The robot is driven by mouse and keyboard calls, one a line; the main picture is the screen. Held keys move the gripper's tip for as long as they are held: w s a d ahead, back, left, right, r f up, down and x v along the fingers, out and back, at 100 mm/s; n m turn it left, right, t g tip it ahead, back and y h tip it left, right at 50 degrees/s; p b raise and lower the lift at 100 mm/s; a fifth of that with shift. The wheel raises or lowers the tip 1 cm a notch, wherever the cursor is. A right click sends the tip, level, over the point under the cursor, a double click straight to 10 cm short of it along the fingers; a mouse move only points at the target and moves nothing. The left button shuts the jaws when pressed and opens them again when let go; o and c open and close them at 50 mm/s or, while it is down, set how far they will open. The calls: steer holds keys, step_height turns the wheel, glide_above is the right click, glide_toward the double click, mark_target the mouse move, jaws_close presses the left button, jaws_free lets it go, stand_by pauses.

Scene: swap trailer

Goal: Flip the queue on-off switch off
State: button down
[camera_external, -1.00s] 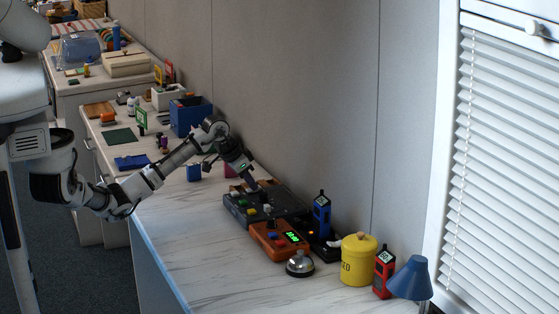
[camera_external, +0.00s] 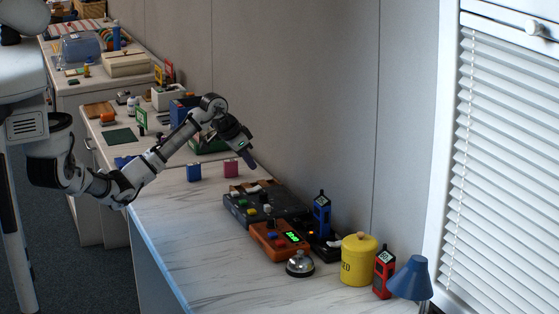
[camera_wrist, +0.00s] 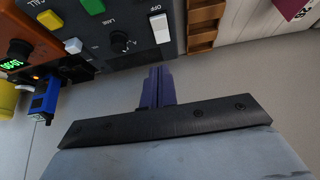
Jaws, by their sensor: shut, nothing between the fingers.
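The dark grey control panel (camera_external: 236,209) lies on the marble-look counter against the grey partition. In the wrist view the panel (camera_wrist: 133,20) shows a white rocker switch (camera_wrist: 160,28) beside the word OFF. I cannot read a queue label, and the switch's tilt is unclear. My gripper (camera_external: 250,164) is raised above the panel's far end, apart from it. In the wrist view its dark blue fingers (camera_wrist: 157,86) are together, empty, and point toward the white switch, with a gap in the picture between them.
An orange device (camera_external: 268,246) with a green display, a silver bell (camera_external: 299,264), a blue handheld unit (camera_external: 322,215) and a yellow canister (camera_external: 357,265) stand nearer the camera. Blue (camera_external: 194,173) and pink (camera_external: 231,168) boxes stand beyond the panel. The counter's left front is clear.

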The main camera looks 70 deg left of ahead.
steer(key=s+f+b+v, duration=0.1)
steer(key=v, duration=0.6)
steer(key=shift+s+r, duration=0.15)
steer(key=shift+s, duration=0.2)
